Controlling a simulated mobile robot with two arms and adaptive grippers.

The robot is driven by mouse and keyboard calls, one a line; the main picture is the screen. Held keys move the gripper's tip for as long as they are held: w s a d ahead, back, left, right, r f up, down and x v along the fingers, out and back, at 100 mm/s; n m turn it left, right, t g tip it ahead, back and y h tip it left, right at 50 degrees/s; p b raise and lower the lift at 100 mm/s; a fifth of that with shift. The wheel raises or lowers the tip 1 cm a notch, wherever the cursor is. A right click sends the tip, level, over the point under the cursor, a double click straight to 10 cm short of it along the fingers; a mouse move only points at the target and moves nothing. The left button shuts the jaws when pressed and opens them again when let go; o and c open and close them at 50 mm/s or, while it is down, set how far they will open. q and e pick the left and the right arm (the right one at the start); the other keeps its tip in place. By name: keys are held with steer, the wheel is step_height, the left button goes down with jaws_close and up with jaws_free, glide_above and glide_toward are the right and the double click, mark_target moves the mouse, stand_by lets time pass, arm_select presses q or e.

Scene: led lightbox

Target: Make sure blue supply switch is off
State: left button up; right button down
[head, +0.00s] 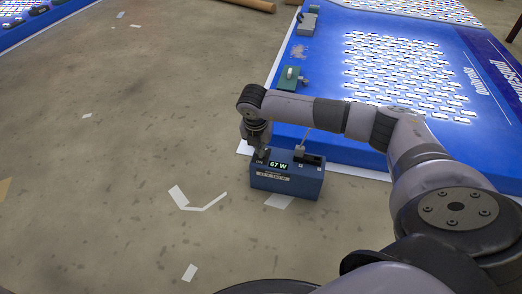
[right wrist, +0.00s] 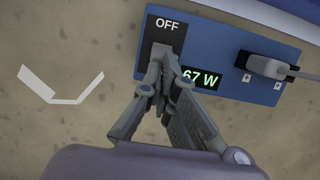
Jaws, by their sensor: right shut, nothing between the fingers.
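The blue supply box (head: 310,186) stands on the floor beside the large blue panel. Its green display (head: 278,165) reads 67 W. In the right wrist view the box (right wrist: 217,42) shows a grey rocker switch (right wrist: 167,33) on a dark plate, with the word OFF above it. My right gripper (head: 261,153) is over the switch end of the box. In the right wrist view its fingers (right wrist: 160,62) are shut and empty, and their tips cover the lower part of the switch. I cannot tell whether they touch it. My left gripper is out of view.
A grey plug with a cable (right wrist: 270,66) sits in the box's right end. The lit blue panel (head: 350,30) lies behind the box, with a green block (head: 290,78) on its left edge. The floor to the left is mostly clear, with white tape marks (head: 178,196).

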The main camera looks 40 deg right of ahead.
steer(key=shift+w+d+f, duration=0.1)
steer(key=shift+w+d, duration=0.55)
steer(key=shift+d, duration=0.1)
steer(key=shift+s+a+p, duration=0.45)
steer(key=shift+a, duration=0.05)
step_height(320, 180, up, 7)
steer(key=p, duration=0.6)
